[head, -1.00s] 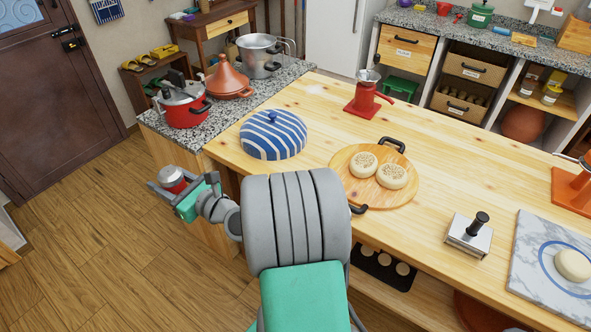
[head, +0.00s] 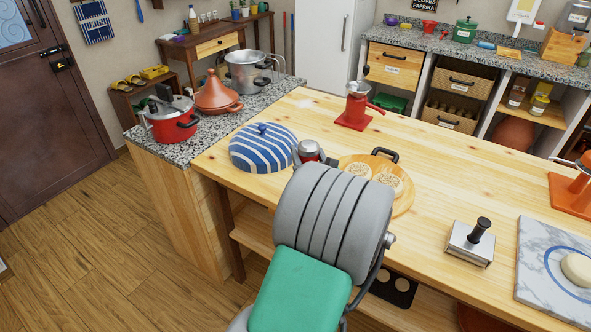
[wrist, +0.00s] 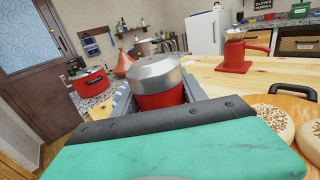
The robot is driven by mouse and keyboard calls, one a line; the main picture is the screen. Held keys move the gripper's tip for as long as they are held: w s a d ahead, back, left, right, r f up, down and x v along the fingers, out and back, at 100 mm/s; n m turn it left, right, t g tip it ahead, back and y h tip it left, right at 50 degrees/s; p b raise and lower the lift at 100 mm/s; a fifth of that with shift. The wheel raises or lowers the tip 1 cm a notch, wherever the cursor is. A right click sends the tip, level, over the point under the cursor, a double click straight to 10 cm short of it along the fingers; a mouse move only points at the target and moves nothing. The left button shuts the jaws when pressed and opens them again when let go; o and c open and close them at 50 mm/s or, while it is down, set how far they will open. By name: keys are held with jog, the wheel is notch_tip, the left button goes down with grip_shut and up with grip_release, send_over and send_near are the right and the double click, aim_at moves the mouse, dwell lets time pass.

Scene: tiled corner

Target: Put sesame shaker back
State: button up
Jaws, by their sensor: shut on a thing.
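The sesame shaker, a red pot with a domed silver cap, shows in the head view (head: 310,151) and large in the wrist view (wrist: 157,76). My gripper (wrist: 158,97) is shut on it, with grey fingers at its sides, and it looks upright. In the head view it appears over the wooden table, between the striped dome and the round board. My arm hides the fingers' lower part there, and I cannot tell the height above the table.
The blue-and-white striped dome (head: 262,158) is close left. The board (head: 402,206) bears two seeded breads, partly behind my arm. A red grinder (head: 354,108) stands behind. A red pot (head: 172,124) and tagine (head: 217,94) stand on the granite counter.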

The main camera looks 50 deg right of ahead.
jog(key=shift+w+d+f, duration=0.75)
jog(key=shift+w+f, duration=0.5)
jog(key=shift+f, duration=0.5)
jog(key=shift+w+d+f, duration=0.8)
jog(key=shift+w+f, duration=0.4)
jog(key=shift+f, duration=0.6)
jog(key=shift+w+d+f, duration=0.75)
jog(key=shift+w+f, duration=0.5)
jog(key=shift+f, duration=0.5)
jog(key=shift+f, duration=0.2)
jog(key=o, duration=1.5)
jog(key=shift+o, duration=0.2)
